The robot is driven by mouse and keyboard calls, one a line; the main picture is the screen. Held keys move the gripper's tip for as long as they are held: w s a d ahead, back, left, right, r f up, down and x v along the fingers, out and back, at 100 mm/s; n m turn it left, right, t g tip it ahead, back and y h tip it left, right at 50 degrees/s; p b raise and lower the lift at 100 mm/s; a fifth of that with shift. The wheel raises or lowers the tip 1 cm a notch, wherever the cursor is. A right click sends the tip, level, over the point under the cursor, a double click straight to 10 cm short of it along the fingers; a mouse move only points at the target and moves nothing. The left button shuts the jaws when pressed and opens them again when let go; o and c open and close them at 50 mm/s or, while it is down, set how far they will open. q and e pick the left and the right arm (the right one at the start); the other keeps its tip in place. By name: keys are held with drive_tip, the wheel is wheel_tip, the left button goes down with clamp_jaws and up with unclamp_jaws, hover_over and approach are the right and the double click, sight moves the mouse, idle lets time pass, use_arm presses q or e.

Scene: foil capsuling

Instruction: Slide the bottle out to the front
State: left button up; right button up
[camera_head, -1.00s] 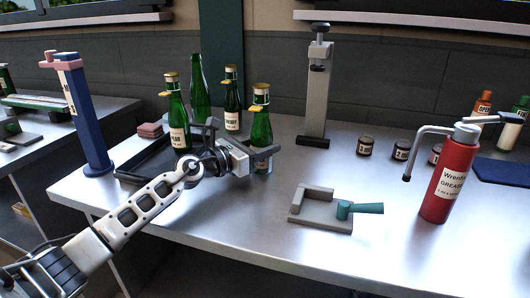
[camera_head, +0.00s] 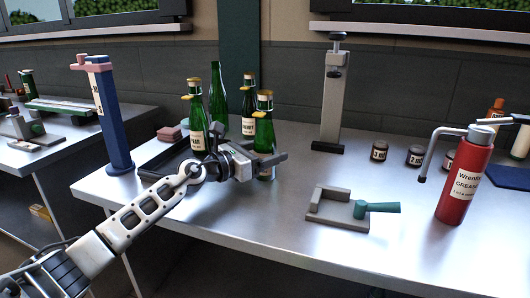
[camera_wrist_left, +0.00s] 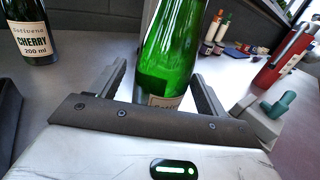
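A green bottle with a gold cap (camera_head: 264,130) stands upright at the front right of a group of bottles. My left gripper (camera_head: 265,160) is level with its lower body, one finger crossing in front of it. In the left wrist view this bottle (camera_wrist_left: 172,48) stands between the two spread fingers (camera_wrist_left: 160,85). Pale gaps show beside it, so the fingers look open around it; any contact on one side is unclear. Its base and most of its label are hidden. My right gripper is not in view.
A cherry-labelled bottle (camera_wrist_left: 32,28), another capped bottle (camera_head: 194,120) and a capless green bottle (camera_head: 218,95) stand close by. A dark tray (camera_head: 150,172) lies left. A grey fixture (camera_head: 330,209) and red grease can (camera_head: 465,180) stand right. The front table middle is clear.

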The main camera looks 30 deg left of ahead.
use_arm(q)
drive_tip(key=shift+s, duration=0.15)
drive_tip(key=shift+s+a+f, duration=0.15)
drive_tip(key=shift+s, duration=0.1)
drive_tip(key=b+v, duration=0.2)
drive_tip(key=v, duration=1.1)
drive_tip(key=shift+s, duration=0.35)
drive_tip(key=shift+s+a, duration=0.35)
drive_tip(key=shift+s, duration=0.3)
